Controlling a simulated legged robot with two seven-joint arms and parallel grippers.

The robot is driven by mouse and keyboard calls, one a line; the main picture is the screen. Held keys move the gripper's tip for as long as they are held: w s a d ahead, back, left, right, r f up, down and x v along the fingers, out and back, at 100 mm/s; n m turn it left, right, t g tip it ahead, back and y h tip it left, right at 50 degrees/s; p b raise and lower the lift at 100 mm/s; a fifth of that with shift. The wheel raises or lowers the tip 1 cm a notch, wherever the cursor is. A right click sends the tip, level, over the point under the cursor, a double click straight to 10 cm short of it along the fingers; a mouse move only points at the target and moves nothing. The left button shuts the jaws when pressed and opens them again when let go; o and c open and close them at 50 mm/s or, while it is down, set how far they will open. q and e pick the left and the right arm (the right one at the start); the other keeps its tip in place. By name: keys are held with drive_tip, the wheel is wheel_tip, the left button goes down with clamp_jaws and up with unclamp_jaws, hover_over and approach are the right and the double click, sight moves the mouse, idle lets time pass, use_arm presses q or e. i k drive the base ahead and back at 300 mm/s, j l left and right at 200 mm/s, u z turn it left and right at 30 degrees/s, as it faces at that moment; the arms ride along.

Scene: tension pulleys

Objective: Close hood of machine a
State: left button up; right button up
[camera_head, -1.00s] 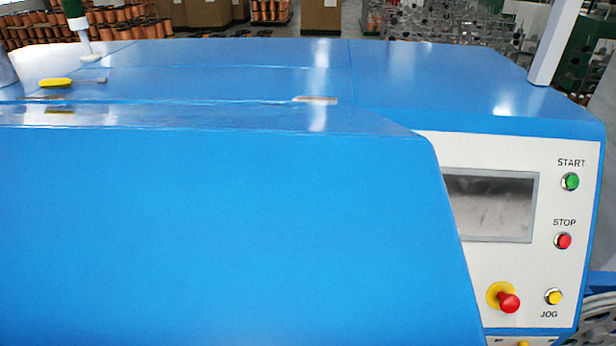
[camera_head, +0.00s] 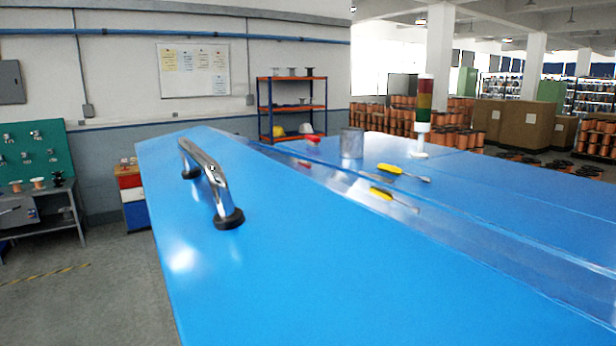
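The blue hood (camera_head: 300,255) of the machine fills the lower middle of the head view. Its broad panel slopes down toward me. A chrome bar handle (camera_head: 212,182) with black feet is fixed on the hood near its left end. Behind the hood runs the blue top of the machine (camera_head: 480,190), with a shiny strip along the edge between them. I cannot tell from this view how far the hood is open. Neither of my grippers shows.
On the machine top are a yellow-handled screwdriver (camera_head: 400,172), a grey metal cylinder (camera_head: 352,143) and a signal tower (camera_head: 423,112). A green tool board stand (camera_head: 38,160) and red-white-blue drawers (camera_head: 132,195) stand left. Floor (camera_head: 80,290) at the lower left is clear.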

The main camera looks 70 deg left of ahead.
sight(256, 246)
drive_tip(key=u, duration=2.3)
